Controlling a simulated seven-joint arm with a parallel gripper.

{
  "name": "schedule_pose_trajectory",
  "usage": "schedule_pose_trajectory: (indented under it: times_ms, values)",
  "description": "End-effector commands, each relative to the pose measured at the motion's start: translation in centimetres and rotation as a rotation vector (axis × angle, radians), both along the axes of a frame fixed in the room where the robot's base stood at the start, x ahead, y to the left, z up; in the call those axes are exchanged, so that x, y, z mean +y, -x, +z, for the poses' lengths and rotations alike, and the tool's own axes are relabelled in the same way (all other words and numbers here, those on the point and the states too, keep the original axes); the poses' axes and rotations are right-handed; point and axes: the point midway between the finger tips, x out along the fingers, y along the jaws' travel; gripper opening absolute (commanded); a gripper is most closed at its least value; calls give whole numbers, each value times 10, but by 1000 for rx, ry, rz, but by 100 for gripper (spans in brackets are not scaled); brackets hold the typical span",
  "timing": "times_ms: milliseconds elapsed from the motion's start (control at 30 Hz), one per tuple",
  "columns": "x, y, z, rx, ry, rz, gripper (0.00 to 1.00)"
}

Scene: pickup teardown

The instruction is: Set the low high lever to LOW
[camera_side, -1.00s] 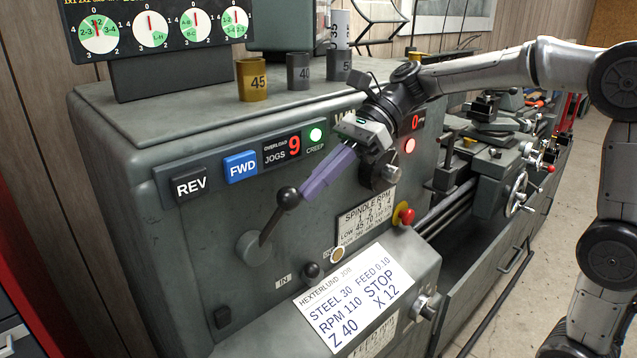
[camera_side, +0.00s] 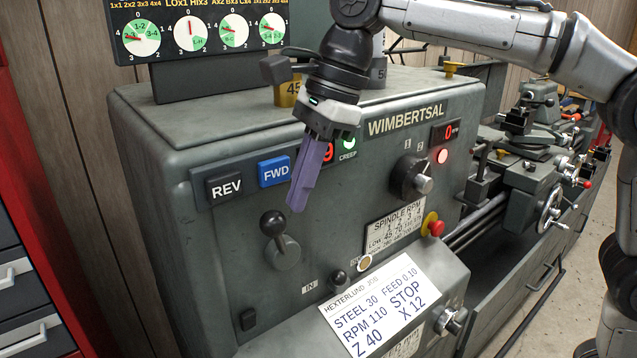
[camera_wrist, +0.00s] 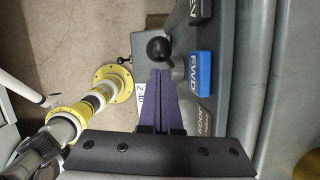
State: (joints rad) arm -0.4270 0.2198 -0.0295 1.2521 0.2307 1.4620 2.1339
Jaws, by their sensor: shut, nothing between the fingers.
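A lever with a black ball knob (camera_side: 272,224) stands on a round grey hub (camera_side: 283,252) on the front of the lathe headstock. Its knob sits just above the hub, leaning slightly left. No LOW or HIGH mark is readable beside it. My gripper (camera_side: 297,204) has its purple fingers shut and empty, pointing down, right of and slightly above the knob in the side view. In the wrist view the closed fingertips (camera_wrist: 160,74) lie just below the black knob (camera_wrist: 158,48), with a small gap in the picture. Real depth between them is hard to tell.
REV (camera_side: 225,186) and FWD (camera_side: 274,171) buttons sit above the lever. A rotary selector (camera_side: 411,178), a red stop button (camera_side: 433,225) and a smaller black knob (camera_side: 338,277) are nearby. A white job card (camera_side: 380,308) lies below. Gauges (camera_side: 196,35) stand on top.

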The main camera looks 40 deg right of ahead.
Motion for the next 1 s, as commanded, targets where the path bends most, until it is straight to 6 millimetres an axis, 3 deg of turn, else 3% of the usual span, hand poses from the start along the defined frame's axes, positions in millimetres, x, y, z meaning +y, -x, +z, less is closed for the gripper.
schedule_pose_trajectory:
  times_ms: [400,1000]
  values:
    - [21,0,-2,2,40,-1,0]
    - [24,0,-3,6,39,1,0]
